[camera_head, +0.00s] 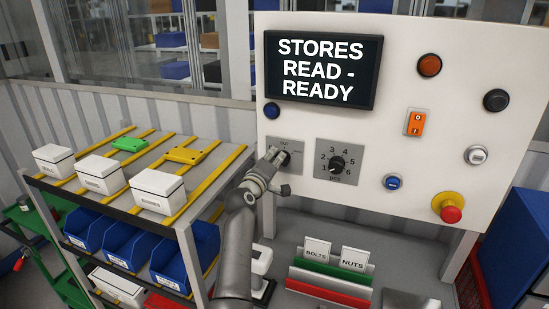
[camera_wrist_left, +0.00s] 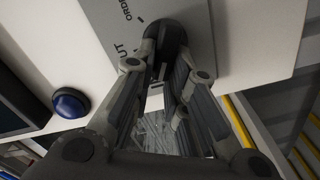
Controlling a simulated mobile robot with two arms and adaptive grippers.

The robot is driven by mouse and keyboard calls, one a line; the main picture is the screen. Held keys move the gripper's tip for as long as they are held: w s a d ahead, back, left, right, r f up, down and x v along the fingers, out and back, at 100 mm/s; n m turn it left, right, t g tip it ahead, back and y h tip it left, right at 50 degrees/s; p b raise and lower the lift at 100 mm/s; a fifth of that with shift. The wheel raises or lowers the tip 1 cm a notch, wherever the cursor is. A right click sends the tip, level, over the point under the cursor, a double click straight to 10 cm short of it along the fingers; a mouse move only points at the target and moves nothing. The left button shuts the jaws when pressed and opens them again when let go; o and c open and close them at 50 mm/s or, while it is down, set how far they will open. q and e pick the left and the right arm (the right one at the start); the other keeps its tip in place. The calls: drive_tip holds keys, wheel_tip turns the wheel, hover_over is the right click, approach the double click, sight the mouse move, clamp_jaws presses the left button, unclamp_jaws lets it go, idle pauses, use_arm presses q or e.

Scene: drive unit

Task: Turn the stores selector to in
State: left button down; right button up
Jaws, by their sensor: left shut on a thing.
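The stores selector's grey plate (camera_head: 293,145) is on the white panel, below the display and left of the numbered dial. In the left wrist view, its black knob (camera_wrist_left: 173,36) sits between the fingertips of my left gripper (camera_wrist_left: 165,62). Part of "ORDER" and "UT" show on the plate there. In the head view, my left gripper (camera_head: 279,157) covers most of the plate and is shut on the knob. Which mark the knob points at is hidden. The display (camera_head: 322,68) reads "STORES READ - READY". My right gripper is not in view.
The numbered dial (camera_head: 337,161) is close to the right of the selector. A blue button (camera_head: 271,110) is above left. A red emergency stop (camera_head: 450,209) is at lower right. A rack (camera_head: 130,165) with white boxes stands left; card holders (camera_head: 330,275) sit below.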

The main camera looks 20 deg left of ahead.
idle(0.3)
use_arm(q)
drive_tip(key=c, duration=1.4)
unclamp_jaws()
drive_tip(key=shift+c, duration=0.2)
